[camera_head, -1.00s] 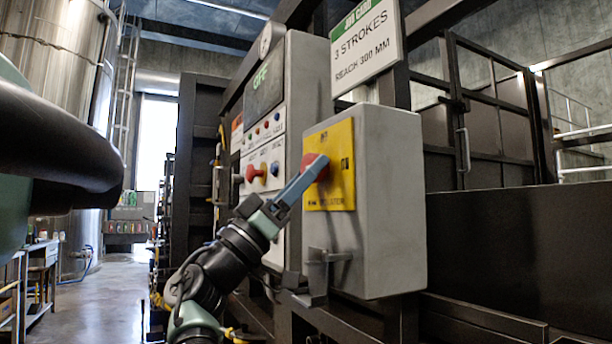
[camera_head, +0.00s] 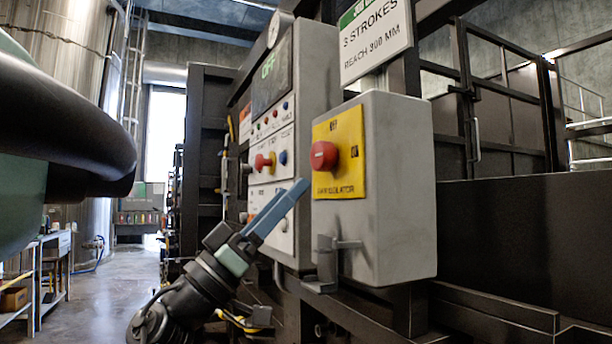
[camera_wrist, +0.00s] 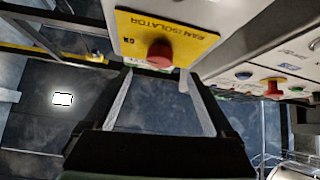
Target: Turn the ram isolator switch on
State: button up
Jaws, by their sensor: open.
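The ram isolator switch is a red knob (camera_head: 323,155) on a yellow plate (camera_head: 352,182), on the front of a grey box (camera_head: 395,190). In the wrist view the knob (camera_wrist: 160,55) shows just beyond the fingertips, with the plate (camera_wrist: 200,38) lettered "RAM ISOLATOR" and an "ON" mark beside the knob. I cannot tell which mark the knob points to. My gripper (camera_head: 291,194) is open and empty, below and left of the knob, apart from it. In the wrist view its two fingers (camera_wrist: 157,78) stand wide apart with nothing between them.
A control panel (camera_head: 306,90) with a dark display reading "OFF", a red knob and buttons stands left of the box. A bracket (camera_head: 330,262) juts out at the box's lower front. A sign (camera_head: 375,42) hangs above. Open floor (camera_head: 105,290) lies at the left.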

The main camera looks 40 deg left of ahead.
jog(key=v, duration=0.5)
jog(key=shift+s, duration=0.1)
dwell(0.5)
